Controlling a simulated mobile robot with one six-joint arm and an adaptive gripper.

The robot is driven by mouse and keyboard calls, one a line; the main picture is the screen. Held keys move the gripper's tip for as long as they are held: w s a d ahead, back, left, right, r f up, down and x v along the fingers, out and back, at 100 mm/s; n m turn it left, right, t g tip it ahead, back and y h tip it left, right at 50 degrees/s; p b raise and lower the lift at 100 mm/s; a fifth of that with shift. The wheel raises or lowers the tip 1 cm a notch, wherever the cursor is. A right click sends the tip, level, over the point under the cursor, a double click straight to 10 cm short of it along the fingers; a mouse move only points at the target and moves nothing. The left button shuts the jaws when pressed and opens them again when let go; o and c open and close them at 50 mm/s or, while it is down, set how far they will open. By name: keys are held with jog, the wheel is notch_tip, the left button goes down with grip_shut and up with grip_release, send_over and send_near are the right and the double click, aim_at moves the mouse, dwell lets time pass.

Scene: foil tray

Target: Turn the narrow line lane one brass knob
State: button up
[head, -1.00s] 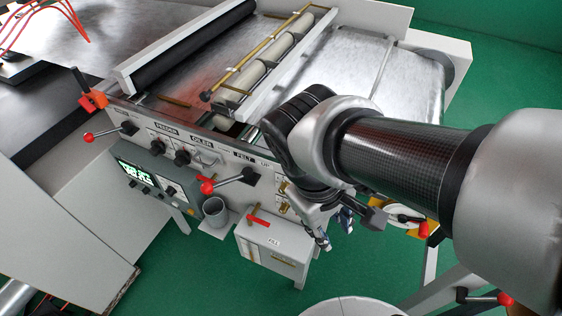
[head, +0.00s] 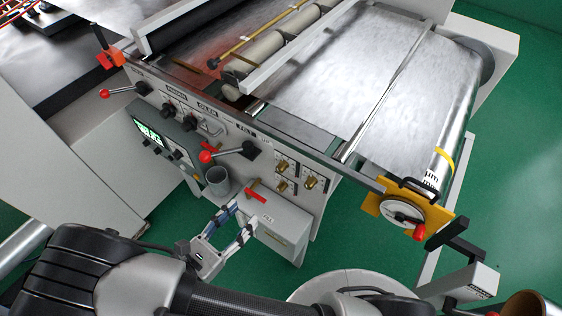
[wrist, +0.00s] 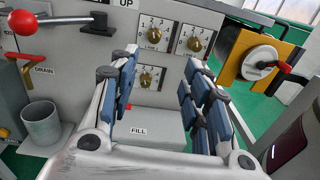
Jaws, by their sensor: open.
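Three brass knobs on numbered dial plates sit on the grey panel's right part: upper left knob (head: 281,165), upper right knob (head: 311,182) and lower knob (head: 282,187). The wrist view shows the upper left knob (wrist: 154,35), upper right knob (wrist: 195,44) and lower knob (wrist: 147,79) closer. The plates bear small text; I cannot tell which is narrow line lane one. My gripper (head: 233,220) is open and empty, in front of the panel, left of and below the knobs. In the wrist view, its spread fingers (wrist: 160,72) frame the lower knob, apart from it.
A red-ball lever (head: 206,157) sticks out left of the knobs. A grey cup (head: 217,180) and the FILL box (head: 285,222) with a red-handled valve (head: 256,190) lie below. A yellow bracket with a handwheel (head: 402,212) stands at the right.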

jog(key=b, duration=0.2)
send_near(279, 171)
jog(key=shift+n+t, duration=0.3)
jog(key=shift+n, duration=0.1)
jog(key=x, duration=0.9)
jog(key=shift+w+d+f, duration=0.15)
jog(key=shift+d+f, duration=0.1)
jog(key=shift+f, duration=0.05)
jog(key=shift+c, duration=0.3)
grip_shut()
